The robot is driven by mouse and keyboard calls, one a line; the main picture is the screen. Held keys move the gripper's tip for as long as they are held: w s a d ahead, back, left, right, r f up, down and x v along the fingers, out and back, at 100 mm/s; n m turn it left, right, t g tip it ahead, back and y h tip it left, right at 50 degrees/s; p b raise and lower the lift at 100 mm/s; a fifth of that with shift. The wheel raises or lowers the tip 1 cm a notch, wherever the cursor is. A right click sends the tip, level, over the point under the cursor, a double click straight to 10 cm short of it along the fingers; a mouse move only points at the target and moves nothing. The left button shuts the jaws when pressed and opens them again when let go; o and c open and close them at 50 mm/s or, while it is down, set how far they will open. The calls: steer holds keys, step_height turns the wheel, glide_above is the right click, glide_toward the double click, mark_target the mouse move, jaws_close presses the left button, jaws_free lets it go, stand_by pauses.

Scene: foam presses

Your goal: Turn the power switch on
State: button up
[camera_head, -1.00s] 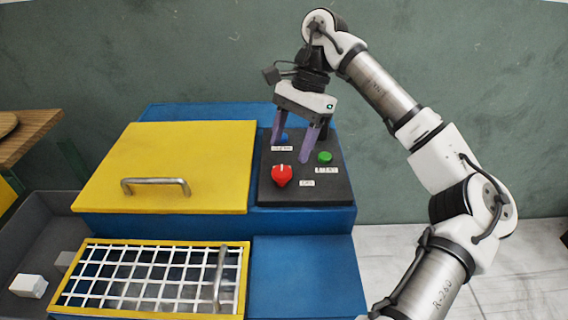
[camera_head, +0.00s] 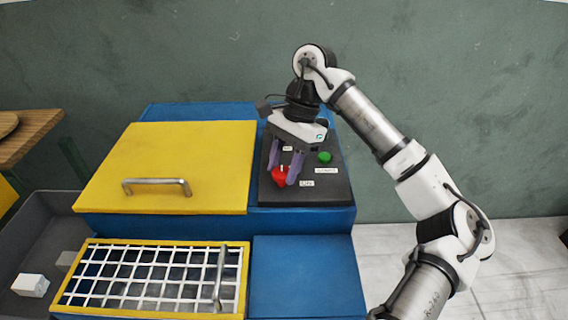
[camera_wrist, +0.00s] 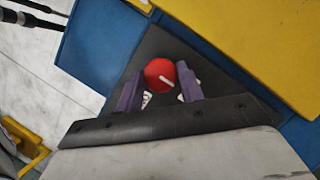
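My gripper (camera_head: 282,174) points down over the knob. Its two purple fingers are apart, one on each side of the knob; a gap seems to remain on the left side. In the wrist view my gripper (camera_wrist: 160,86) partly covers two small white labels. I cannot tell whether a finger touches the knob.
A green button (camera_head: 325,157) sits behind and right of the knob. Left of the panel is a yellow lid (camera_head: 175,155) with a metal handle. In front are a white grid (camera_head: 150,280) in a yellow frame and a grey bin (camera_head: 35,225) with a white block.

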steer(key=c, duration=0.3)
steer(key=shift+c, duration=0.2)
